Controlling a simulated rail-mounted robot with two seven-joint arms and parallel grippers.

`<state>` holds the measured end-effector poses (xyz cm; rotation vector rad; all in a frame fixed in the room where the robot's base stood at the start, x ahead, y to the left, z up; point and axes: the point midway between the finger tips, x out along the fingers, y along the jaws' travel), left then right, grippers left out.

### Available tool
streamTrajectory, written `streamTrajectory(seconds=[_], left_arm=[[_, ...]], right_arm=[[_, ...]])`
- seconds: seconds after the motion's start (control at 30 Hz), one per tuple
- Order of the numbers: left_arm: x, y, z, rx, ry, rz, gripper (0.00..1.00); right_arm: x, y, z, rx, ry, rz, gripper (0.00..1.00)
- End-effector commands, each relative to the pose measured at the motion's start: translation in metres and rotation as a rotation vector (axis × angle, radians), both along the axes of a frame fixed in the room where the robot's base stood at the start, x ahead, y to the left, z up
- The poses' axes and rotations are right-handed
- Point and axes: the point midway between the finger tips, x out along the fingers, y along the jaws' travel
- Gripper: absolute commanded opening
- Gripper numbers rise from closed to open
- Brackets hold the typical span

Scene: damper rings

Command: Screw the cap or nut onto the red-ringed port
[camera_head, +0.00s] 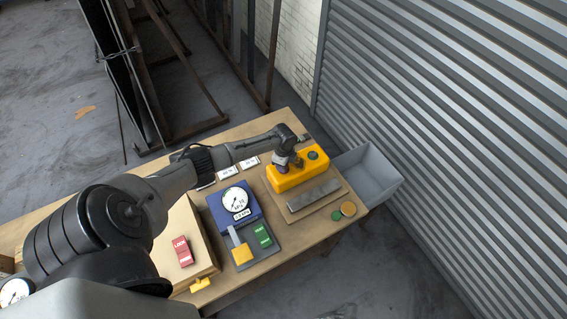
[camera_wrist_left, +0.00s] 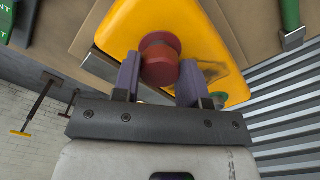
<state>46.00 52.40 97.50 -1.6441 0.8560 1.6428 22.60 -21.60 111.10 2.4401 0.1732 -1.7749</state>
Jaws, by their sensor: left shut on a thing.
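The yellow block (camera_head: 286,182) lies on a wooden board near the right end of the table. My left gripper (camera_head: 284,166) is over the left part of its top. In the left wrist view, the left gripper's two purple-grey fingers (camera_wrist_left: 159,80) are shut on a dull red round cap (camera_wrist_left: 160,48) against the yellow block (camera_wrist_left: 205,35). The port under the cap is hidden, so I cannot tell how far the cap is seated. A dark green round port (camera_head: 313,155) shows on the block's top, right of the gripper. My right gripper is not in view.
A grey bar (camera_head: 314,195) lies in front of the block. A green disc (camera_head: 336,215) and an orange disc (camera_head: 348,208) lie near the right edge. A grey bin (camera_head: 370,172) stands beyond. A blue gauge box (camera_head: 245,217) and a red label (camera_head: 182,251) are left.

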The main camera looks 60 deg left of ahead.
Motion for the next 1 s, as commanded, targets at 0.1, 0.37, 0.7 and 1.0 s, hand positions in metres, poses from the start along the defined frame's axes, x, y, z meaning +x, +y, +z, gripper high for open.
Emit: streamTrajectory(seconds=[0.1, 0.37, 0.7, 1.0], left_arm=[[0.000, 0.000, -0.003, 0.000, 0.000, 0.000, 0.11], [0.000, 0.000, -0.008, 0.000, 0.000, 0.000, 0.11], [0.000, 0.000, -0.010, 0.001, -0.001, -0.016, 0.11], [0.000, 0.000, -0.011, 0.001, 0.000, -0.279, 0.11]], right_arm=[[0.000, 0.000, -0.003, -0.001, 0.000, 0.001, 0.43], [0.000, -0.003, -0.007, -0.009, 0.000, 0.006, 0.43], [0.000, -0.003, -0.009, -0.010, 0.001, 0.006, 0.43], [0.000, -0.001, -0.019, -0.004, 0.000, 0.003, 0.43]])
